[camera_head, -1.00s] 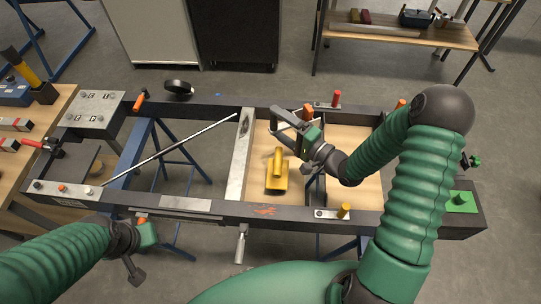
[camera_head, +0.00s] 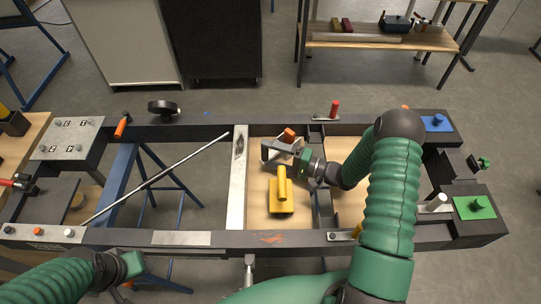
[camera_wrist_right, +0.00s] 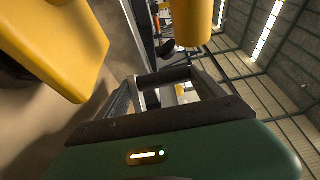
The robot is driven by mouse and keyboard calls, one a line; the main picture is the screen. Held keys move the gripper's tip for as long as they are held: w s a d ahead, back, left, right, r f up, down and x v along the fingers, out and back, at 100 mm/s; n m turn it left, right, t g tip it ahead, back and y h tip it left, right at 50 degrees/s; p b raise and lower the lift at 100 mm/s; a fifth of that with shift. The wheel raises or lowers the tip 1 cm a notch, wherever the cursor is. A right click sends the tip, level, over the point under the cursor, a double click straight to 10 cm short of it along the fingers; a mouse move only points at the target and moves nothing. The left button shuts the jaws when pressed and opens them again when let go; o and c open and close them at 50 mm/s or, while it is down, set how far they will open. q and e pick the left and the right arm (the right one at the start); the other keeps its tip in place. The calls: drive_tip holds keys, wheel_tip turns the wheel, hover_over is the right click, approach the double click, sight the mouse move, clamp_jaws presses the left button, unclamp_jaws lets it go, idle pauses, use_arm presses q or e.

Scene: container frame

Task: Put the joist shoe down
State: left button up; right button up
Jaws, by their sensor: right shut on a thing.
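My right gripper (camera_head: 285,152) is shut on the joist shoe, a pale grey metal bracket (camera_head: 266,153), over the wooden panel in the frame's right half. Gripper and fingers hide part of it, and I cannot tell whether it touches the panel. In the right wrist view the dark fingers (camera_wrist_right: 165,88) run forward with a grey bar between their far ends. My left gripper (camera_head: 122,284) is low at the left, outside the near beam; its fingers are unclear.
A yellow tool (camera_head: 281,203) with an upright handle stands on the panel (camera_head: 262,180), just nearer than my right gripper. An orange piece (camera_head: 289,134) is close behind the gripper. A pale crossbar (camera_head: 237,190) lies left, with a long rod (camera_head: 160,175) beyond it.

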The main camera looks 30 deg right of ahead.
drive_tip(key=shift+s+a+r, duration=0.1)
drive_tip(key=shift+a, duration=0.05)
drive_tip(key=o, duration=1.8)
drive_tip(key=shift+o, duration=1.3)
drive_tip(key=shift+d+f, duration=0.2)
drive_tip(key=shift+d, duration=0.1)
drive_tip(key=shift+r, duration=0.1)
drive_tip(key=v, duration=1.2)
drive_tip(key=shift+a, duration=0.1)
